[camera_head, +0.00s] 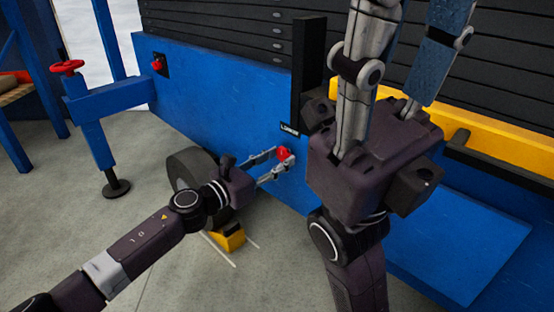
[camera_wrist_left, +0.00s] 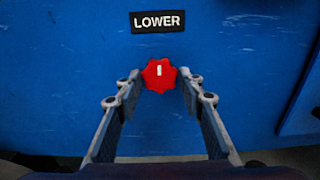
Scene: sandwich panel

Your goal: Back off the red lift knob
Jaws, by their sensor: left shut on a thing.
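The red knob (camera_head: 283,153) sits on the blue panel just below a small label. In the left wrist view the red lobed knob (camera_wrist_left: 159,75) has a short white mark, upright on its face, and the label above it reads LOWER (camera_wrist_left: 158,21). My left gripper (camera_head: 280,160) reaches the panel from the left and is shut on the knob, one finger on each side. The left wrist view shows the fingertips (camera_wrist_left: 159,83) at the knob's left and right edges. My right gripper (camera_head: 407,40) is large in the foreground, its fingers running up out of the top of the head view; their tips are hidden.
Another red knob (camera_head: 157,65) is on the panel at the upper left. A blue stand with a red handwheel (camera_head: 67,67) is at the left. A black wheel (camera_head: 190,170) with a yellow chock (camera_head: 229,238) is below the left gripper. A yellow rail (camera_head: 500,148) runs at the right.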

